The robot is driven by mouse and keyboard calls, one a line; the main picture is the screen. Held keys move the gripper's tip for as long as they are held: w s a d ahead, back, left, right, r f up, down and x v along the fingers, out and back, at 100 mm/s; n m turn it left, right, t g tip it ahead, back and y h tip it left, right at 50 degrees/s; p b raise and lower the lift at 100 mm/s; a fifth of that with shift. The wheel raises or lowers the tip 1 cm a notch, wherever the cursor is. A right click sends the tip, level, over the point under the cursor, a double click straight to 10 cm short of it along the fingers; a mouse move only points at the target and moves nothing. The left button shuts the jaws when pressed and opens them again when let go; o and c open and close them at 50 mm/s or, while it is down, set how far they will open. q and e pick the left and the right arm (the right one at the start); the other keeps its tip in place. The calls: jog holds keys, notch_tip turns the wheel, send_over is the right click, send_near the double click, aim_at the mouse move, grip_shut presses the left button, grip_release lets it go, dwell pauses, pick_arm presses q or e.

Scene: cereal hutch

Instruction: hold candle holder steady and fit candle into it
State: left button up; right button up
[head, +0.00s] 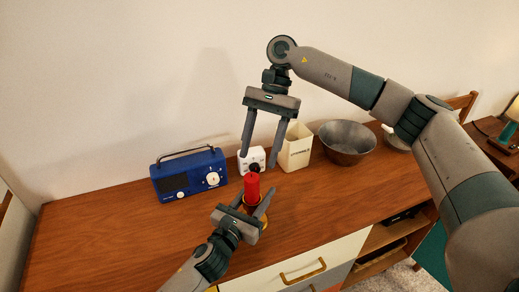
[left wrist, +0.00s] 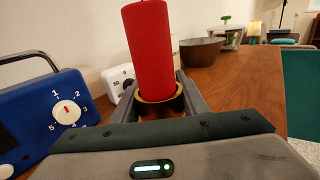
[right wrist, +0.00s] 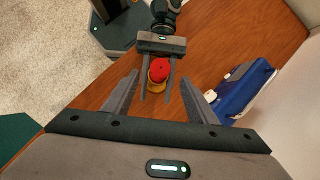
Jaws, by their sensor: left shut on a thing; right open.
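A red candle (head: 252,188) stands upright in the candle holder; it also shows in the left wrist view (left wrist: 150,50) and from above in the right wrist view (right wrist: 160,72). The candle holder (left wrist: 160,105) is dark with a brass-coloured rim, on the wooden top. My left gripper (head: 252,203) is shut on the holder, one finger on each side. My right gripper (head: 263,165) is open and empty, above and behind the candle, fingers pointing down. In the right wrist view the candle lies beyond and between its fingertips, apart from them. The holder's base is mostly hidden.
A blue radio (head: 188,176) stands to the left. A white timer (head: 252,158), a cream container (head: 296,147) and a metal bowl (head: 346,143) stand along the back to the right. The wooden top (head: 110,225) is clear at the front left.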

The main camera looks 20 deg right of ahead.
pick_arm(q)
jog(key=shift+f, duration=0.2)
jog(key=o, duration=1.4)
jog(key=shift+r, duration=0.1)
jog(key=v, duration=1.2)
jog(key=shift+s, duration=0.1)
